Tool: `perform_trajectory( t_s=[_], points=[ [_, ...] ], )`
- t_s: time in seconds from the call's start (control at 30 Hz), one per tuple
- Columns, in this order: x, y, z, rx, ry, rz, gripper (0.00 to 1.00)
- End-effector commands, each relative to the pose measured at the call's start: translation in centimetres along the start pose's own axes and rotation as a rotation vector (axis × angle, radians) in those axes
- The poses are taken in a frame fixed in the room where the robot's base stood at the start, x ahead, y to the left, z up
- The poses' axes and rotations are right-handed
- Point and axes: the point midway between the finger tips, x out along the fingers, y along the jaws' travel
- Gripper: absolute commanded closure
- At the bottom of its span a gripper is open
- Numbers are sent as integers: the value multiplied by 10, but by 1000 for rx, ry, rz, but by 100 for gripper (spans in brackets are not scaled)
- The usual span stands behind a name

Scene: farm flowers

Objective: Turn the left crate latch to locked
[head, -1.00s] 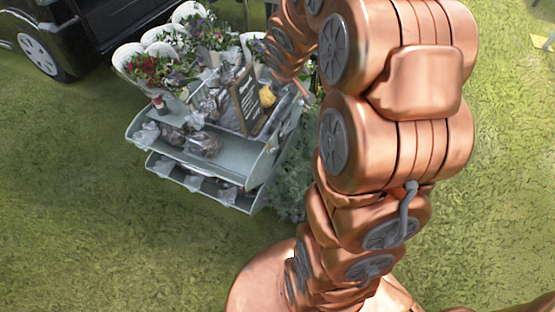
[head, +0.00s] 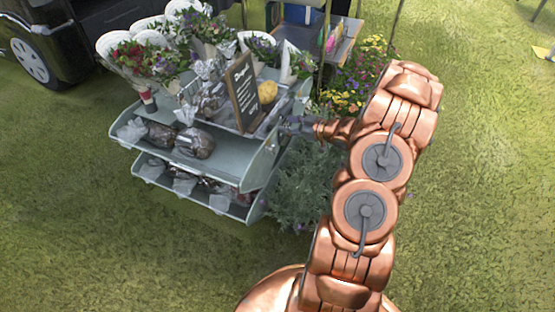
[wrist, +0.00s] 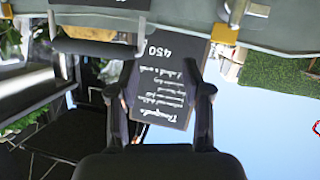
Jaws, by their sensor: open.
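A grey crate-like tray (head: 232,126) sits on top of the pale green display stand, behind and under a dark chalkboard sign (head: 245,90). My gripper (head: 284,128) is at the right end of the stand in the head view, small and partly blended with the stand. In the wrist view my gripper (wrist: 160,92) is open, with nothing clearly held. A dark card with white upside-down writing (wrist: 168,85) shows between and beyond the fingers.
The stand's lower shelf (head: 238,210) holds several wrapped bundles. Wrapped bouquets (head: 150,60) crowd its back left. A leafy plant (head: 305,185) and a flower bed (head: 360,75) lie near my arm. Open grass (head: 480,170) is at the right. A pale green edge (wrist: 270,32) crosses the wrist view's top.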

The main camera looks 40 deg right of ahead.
Motion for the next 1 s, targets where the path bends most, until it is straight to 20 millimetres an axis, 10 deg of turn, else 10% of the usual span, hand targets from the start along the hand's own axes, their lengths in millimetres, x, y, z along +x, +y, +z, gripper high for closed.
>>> perform_trajectory(
  t_s=[0.1, 0.33, 0.6, 1.0],
  points=[
    [-8, -21, 45, 50, 113, -57, 51],
    [-32, -53, 80, 117, 280, -141, 51],
    [-38, -65, 84, 139, 340, -169, 51],
    [4, -72, 70, 140, 337, -170, 51]
  ],
)
